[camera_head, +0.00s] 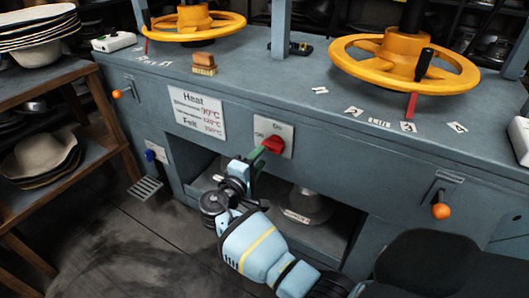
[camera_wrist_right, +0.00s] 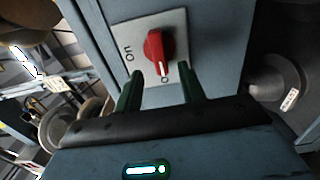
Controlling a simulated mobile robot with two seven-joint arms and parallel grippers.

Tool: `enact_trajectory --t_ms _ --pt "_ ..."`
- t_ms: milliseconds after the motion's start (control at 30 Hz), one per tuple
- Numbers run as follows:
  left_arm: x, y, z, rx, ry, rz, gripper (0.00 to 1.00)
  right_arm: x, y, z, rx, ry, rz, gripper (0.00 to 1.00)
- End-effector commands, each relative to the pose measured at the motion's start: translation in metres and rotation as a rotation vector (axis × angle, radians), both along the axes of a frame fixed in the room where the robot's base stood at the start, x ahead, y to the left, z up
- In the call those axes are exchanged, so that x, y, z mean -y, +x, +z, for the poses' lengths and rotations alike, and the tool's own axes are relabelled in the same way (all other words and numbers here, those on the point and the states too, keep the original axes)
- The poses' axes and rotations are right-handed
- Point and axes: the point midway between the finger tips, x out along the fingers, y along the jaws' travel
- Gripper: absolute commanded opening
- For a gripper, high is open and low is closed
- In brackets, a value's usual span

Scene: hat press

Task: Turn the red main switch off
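The red main switch (camera_head: 272,145) sits on a grey plate (camera_head: 288,140) on the press front, labelled On and Off. In the right wrist view the red knob (camera_wrist_right: 157,46) has a white mark pointing down the picture, towards a label partly hidden by a finger; On is at the left. My right gripper (camera_head: 257,160) is at the switch. In the wrist view its green fingers (camera_wrist_right: 161,82) are apart, with the knob just beyond the gap between them; contact cannot be told. My left gripper is out of view.
Below the switch is an open recess (camera_head: 345,215) in the press. Orange-knobbed levers (camera_head: 440,211) (camera_head: 118,94) flank the front. Yellow handwheels (camera_head: 405,62) stand above the top. A wooden shelf with hats (camera_head: 42,155) is at the left.

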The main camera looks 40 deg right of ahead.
Motion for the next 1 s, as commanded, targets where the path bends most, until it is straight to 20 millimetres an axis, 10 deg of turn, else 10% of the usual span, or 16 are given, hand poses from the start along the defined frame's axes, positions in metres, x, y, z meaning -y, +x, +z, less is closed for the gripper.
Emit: enact_trajectory --t_ms 867,1000 --pt "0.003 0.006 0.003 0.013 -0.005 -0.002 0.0 -0.031 -0.013 -0.001 -0.003 0.001 0.001 0.4" --pt "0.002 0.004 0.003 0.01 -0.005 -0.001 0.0 -0.028 -0.024 -0.027 -0.033 0.044 0.026 0.4"
